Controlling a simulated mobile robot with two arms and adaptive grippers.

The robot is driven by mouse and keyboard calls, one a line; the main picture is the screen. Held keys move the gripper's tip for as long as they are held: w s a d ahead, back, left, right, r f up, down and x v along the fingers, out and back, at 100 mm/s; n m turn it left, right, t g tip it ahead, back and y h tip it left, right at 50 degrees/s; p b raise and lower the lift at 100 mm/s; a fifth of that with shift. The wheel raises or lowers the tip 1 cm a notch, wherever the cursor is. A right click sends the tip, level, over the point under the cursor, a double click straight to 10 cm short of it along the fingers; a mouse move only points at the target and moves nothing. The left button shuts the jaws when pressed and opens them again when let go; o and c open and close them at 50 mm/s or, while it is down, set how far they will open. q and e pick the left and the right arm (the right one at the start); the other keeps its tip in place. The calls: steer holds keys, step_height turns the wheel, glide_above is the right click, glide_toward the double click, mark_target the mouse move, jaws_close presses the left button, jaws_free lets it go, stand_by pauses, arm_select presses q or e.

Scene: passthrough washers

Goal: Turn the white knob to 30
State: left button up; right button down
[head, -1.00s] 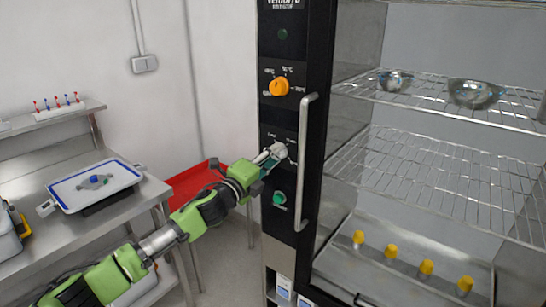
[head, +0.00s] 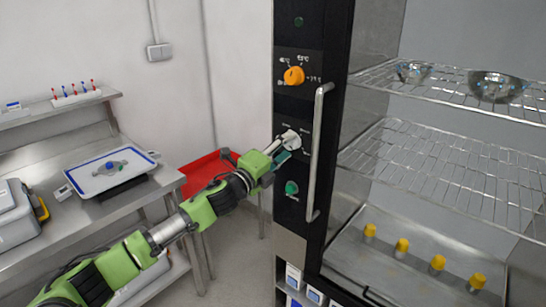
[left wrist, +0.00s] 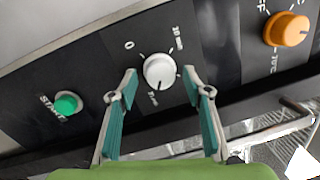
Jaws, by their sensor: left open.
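The white knob (left wrist: 160,70) sits on the black control panel, with a 0 at its upper left and small labels at its upper right and below. Its dark pointer line appears to face downward, toward the lower label; the small print is hard to read. The knob also shows in the head view (head: 292,138), partly covered by the gripper. My left gripper (left wrist: 159,76) is open, its two teal-lined fingers on either side of the knob. In the wrist view gaps show between fingertips and knob; contact is not clear. My right gripper is not in view.
An orange knob (head: 294,76) is above, and a green button (head: 292,187) below. A vertical metal handle (head: 316,150) stands close to the right of the white knob. Wire racks (head: 450,160) fill the open cabinet. A steel table (head: 60,215) with a tray (head: 84,184) stands left.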

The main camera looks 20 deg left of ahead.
arm_select(q)
steer(key=r+v, duration=0.1)
steer(key=v, duration=1)
steer(key=shift+f, duration=0.45)
steer(key=shift+w+a+f, duration=0.1)
